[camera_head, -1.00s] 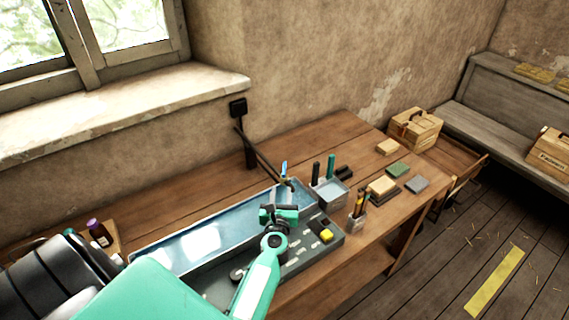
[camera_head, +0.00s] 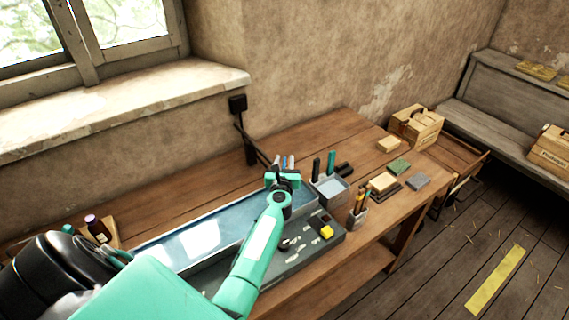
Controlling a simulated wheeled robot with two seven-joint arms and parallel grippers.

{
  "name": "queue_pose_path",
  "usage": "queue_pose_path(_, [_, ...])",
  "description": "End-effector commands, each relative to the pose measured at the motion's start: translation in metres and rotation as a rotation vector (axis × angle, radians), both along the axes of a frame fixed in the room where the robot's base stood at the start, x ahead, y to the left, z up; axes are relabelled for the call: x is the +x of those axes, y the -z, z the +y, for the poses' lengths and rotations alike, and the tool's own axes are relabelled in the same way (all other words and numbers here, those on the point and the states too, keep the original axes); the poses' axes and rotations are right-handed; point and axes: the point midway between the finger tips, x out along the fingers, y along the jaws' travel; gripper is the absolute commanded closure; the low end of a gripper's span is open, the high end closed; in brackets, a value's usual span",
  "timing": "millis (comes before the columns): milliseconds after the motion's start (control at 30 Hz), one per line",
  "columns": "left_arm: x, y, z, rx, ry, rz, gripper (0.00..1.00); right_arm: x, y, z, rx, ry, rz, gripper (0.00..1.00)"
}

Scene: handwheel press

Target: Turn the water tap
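The water tap (camera_head: 262,157) is a dark pipe that runs from a wall fitting down towards the basin. Its spout end and its blue-tipped handle (camera_head: 284,161) are partly hidden behind my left gripper (camera_head: 282,178). The gripper is at the spout end, over the right end of the water-filled basin (camera_head: 197,239). Its fingers are small and overlap the tap, so I cannot tell whether they are open or touch it. My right gripper is not in view.
A grey tray (camera_head: 318,246) with small pieces lies in front of the basin. Stone blocks (camera_head: 384,181) and a wooden box (camera_head: 416,126) are further right.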

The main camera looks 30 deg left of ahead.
Motion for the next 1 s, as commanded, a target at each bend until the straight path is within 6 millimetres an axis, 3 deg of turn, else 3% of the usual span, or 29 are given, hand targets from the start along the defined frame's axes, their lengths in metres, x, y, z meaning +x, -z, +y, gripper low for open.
queue_pose_path(167, [0.0, -0.0001, -0.0002, 0.0, 0.0, 0.0, 0.67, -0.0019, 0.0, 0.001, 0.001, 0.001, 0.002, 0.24])
queue_pose_path(333, [0.0, -0.0001, -0.0004, 0.0, 0.0, 0.0, 0.99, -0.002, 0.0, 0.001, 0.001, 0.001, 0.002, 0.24])
queue_pose_path(367, [0.0, -0.0001, -0.0004, 0.0, 0.0, 0.0, 1.0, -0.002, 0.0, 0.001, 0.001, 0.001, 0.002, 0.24])
queue_pose_path(733, [0.0002, -0.0003, -0.0004, 0.001, 0.044, 0.0, 1.0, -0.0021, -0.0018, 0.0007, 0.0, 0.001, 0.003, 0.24])
queue_pose_path(1000, [0.001, -0.0004, -0.002, 0.002, 0.211, 0.0, 1.0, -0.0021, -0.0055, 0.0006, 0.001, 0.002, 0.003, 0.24])
